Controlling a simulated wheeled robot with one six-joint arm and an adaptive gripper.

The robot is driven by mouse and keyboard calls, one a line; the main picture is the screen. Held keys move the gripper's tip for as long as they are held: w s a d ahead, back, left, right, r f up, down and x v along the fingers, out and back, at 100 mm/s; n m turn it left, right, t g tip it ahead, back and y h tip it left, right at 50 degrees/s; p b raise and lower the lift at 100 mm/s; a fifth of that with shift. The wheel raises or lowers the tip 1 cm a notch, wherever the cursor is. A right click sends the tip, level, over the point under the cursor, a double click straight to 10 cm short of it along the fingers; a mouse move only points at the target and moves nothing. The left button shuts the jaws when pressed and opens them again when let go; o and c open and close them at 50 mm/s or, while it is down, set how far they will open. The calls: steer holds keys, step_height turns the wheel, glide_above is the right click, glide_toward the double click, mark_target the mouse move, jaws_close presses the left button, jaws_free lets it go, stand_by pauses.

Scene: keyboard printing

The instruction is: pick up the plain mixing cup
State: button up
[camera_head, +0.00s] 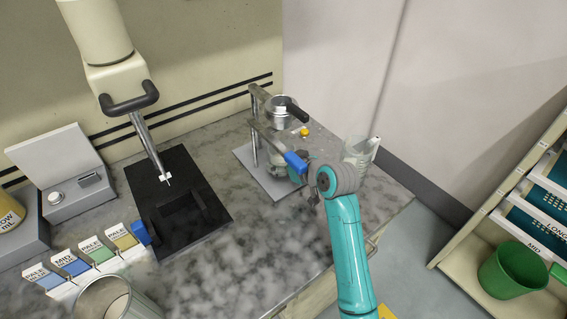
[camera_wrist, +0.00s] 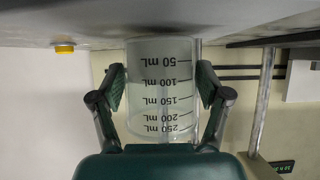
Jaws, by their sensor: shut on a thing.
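The mixing cup (camera_wrist: 162,72) is a clear, straight-sided cup with black mL marks. It fills the middle of the wrist view, which shows it upside down. My gripper (camera_wrist: 162,88) is shut on its sides, one dark green pad on each side. I cannot tell whether the cup's base touches the surface.
The metal stand (camera_head: 253,140) has a yellow button (camera_head: 304,132) close by. A clear jug (camera_head: 358,152) stands just right of my wrist. A black plate (camera_head: 172,232) and several labelled colour packs (camera_head: 75,266) are at left.

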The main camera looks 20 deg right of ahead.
steer(key=r, duration=0.3)
steer(key=shift+s+d, duration=0.1)
steer(key=shift+s, duration=0.1)
steer(key=s+d, duration=0.1)
steer(key=s, duration=0.4)
steer(key=s+d, duration=0.2)
steer(key=s, duration=0.4)
steer(key=s+d, duration=0.2)
steer(key=s, duration=0.3)
steer(key=shift+s+d, duration=0.2)
steer(key=shift+s, duration=0.15)
steer(key=o, duration=0.4)
steer(key=c, duration=0.8)
steer(key=shift+s, duration=0.1)
steer(key=shift+c, duration=0.4)
